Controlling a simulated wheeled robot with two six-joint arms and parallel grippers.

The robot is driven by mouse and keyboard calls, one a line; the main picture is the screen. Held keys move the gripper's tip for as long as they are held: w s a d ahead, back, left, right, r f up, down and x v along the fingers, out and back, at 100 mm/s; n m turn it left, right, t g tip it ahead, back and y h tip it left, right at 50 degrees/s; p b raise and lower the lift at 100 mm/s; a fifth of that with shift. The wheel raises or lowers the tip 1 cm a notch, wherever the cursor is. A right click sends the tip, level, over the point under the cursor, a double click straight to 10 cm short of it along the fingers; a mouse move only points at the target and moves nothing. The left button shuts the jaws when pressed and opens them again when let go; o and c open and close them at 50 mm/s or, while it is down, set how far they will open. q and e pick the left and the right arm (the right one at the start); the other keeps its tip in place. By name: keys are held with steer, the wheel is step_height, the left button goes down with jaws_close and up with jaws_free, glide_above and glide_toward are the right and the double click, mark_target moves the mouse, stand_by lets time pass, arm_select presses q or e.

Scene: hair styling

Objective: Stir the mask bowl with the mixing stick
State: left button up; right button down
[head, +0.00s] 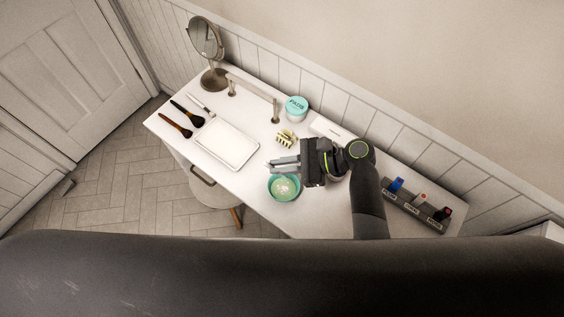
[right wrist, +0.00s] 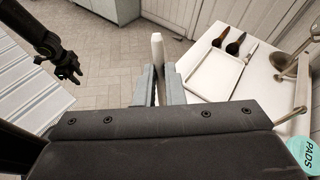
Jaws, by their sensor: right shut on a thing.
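The mask bowl (head: 271,194) is a teal bowl with pale green contents, near the front edge of the white table in the head view. My right gripper (head: 283,164) is above and just behind the bowl, pointing left. In the right wrist view its fingers (right wrist: 158,88) are shut on a pale stick (right wrist: 157,48), which I take for the mixing stick; it extends past the fingertips. In the head view the stick is hard to make out, and I cannot tell whether it touches the bowl. My left gripper (right wrist: 68,70) shows small at the upper left of the right wrist view; its jaws are unclear.
On the white table (head: 245,184) are a white tray (head: 226,144), dark brushes (head: 187,113), a round mirror (head: 206,40), a yellowish claw clip (head: 286,138), a teal pads jar (head: 296,109) and a grey rack (head: 405,208) of small items. A stool (head: 215,203) stands below the front edge.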

step_height(320, 180, down, 9)
steer(key=b, duration=0.7)
steer(key=shift+f+b, duration=0.2)
steer(key=shift+b, duration=0.15)
steer(key=shift+w, duration=0.1)
stand_by(0.4)
